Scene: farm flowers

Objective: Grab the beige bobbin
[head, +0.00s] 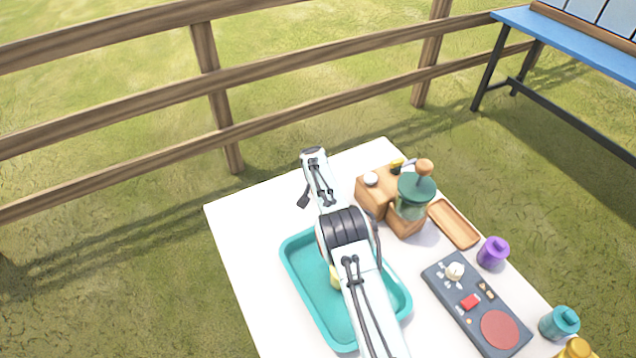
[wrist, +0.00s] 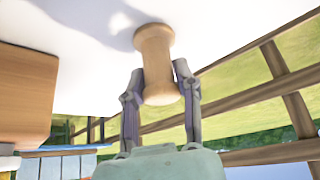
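In the wrist view, the beige bobbin (wrist: 156,62) is a spool with a narrow waist and wider ends. It sits between the two fingers of my gripper (wrist: 160,72), one on each side near its waist. The fingers are partly drawn in, about the bobbin's width apart. I cannot tell whether both press on it. A white table surface (wrist: 80,15) with a shadow lies behind the bobbin; whether the bobbin touches it is unclear. In the head view, my arm hides the bobbin and most of the gripper.
In the head view, a teal tray (head: 293,249) lies under my arm. A wooden device with a green-lidded jar (head: 416,190) stands to the right. Beyond are a small wooden tray (head: 453,223), a dark panel (head: 455,300), a purple bottle (head: 493,252) and a teal bottle (head: 559,322).

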